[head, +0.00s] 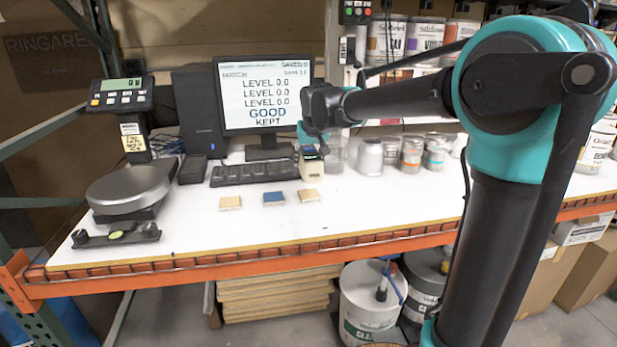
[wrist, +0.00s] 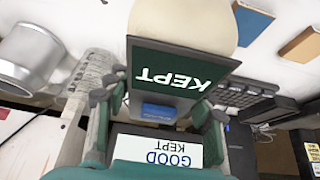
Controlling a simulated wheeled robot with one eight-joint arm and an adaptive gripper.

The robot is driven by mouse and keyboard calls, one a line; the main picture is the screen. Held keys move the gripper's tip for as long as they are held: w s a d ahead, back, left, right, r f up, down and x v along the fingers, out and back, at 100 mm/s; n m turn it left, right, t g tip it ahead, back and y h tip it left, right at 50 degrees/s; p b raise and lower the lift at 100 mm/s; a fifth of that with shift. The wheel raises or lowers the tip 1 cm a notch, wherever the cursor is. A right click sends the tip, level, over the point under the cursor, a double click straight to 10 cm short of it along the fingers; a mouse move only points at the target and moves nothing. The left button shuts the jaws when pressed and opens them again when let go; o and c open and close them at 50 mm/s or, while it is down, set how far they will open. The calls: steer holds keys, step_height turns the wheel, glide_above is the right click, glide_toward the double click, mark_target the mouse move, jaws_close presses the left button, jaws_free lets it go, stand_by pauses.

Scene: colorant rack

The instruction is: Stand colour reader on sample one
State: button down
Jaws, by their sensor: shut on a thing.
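The colour reader (head: 311,170) is a cream block with a dark top. Its green screen (wrist: 172,75) reads KEPT, upside down in the wrist view. My gripper (head: 312,146) is shut on it from above, with a finger on each side in the wrist view (wrist: 158,105). The reader is behind the right tan sample tile (head: 308,195); I cannot tell whether its base touches the table. A blue tile (head: 273,198) and another tan tile (head: 230,203) lie to the left. No number shows on the tiles.
The keyboard (head: 254,173) and monitor (head: 265,95), showing GOOD KEPT, stand behind the tiles. A scale (head: 130,190) is at left. Several cans (head: 411,153) stand to the right of the reader. The white table (head: 330,222) is clear in front of the tiles.

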mark_target(312, 157)
steer(key=shift+f, duration=3.05)
steer(key=c, duration=0.6)
jaws_free()
steer(key=shift+f, duration=0.15)
steer(key=v, duration=1.2)
steer(key=shift+r, duration=0.2)
